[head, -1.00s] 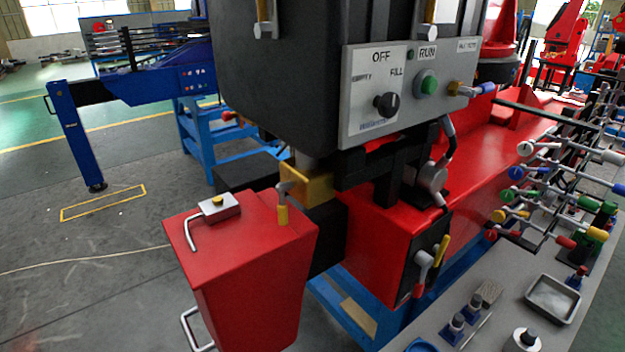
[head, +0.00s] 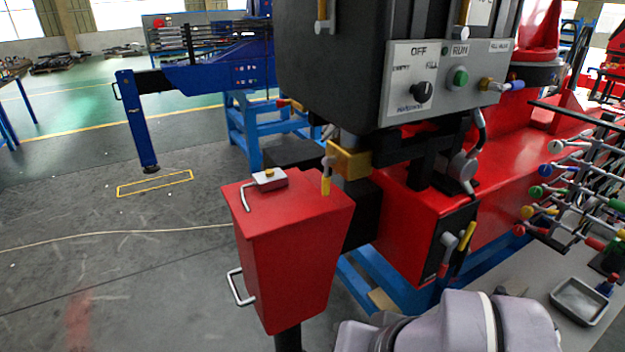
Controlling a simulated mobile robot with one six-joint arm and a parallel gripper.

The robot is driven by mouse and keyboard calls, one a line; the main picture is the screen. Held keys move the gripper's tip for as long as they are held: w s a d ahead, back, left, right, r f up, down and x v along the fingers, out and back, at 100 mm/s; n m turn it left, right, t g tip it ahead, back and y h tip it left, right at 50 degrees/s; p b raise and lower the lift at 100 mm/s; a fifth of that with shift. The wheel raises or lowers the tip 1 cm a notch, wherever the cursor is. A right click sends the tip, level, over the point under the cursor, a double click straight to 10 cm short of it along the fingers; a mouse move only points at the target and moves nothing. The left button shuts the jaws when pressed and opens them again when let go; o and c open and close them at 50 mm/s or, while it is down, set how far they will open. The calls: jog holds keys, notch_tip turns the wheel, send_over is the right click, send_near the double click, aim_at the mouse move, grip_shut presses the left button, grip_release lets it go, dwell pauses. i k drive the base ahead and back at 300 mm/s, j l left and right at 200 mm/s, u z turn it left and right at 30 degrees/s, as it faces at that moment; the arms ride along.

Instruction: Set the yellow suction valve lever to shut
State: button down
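Two yellow levers show in the head view. A yellow-tipped lever (head: 326,184) hangs down from a yellow valve body (head: 349,160) under the dark tank, just above the red box. A second yellow lever (head: 467,236) stands tilted on a black plate (head: 457,240) on the red machine's front, next to a grey-and-red lever (head: 446,252). No label tells me which is the suction valve lever. My gripper is out of view; only a grey part of my arm shows at the bottom.
A red box (head: 290,240) with a metal handle stands in front of the valve. The dark tank (head: 335,60) and its control panel (head: 408,100) overhang it. A bench with a metal tray (head: 580,300) is at the right.

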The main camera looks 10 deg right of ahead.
aim_at(327, 160)
jog(key=i+u, duration=0.15)
jog(key=u, duration=0.2)
jog(key=i+l+u, duration=0.1)
jog(key=u, duration=0.25)
jog(key=i+l+u, duration=0.1)
jog(key=u, duration=0.25)
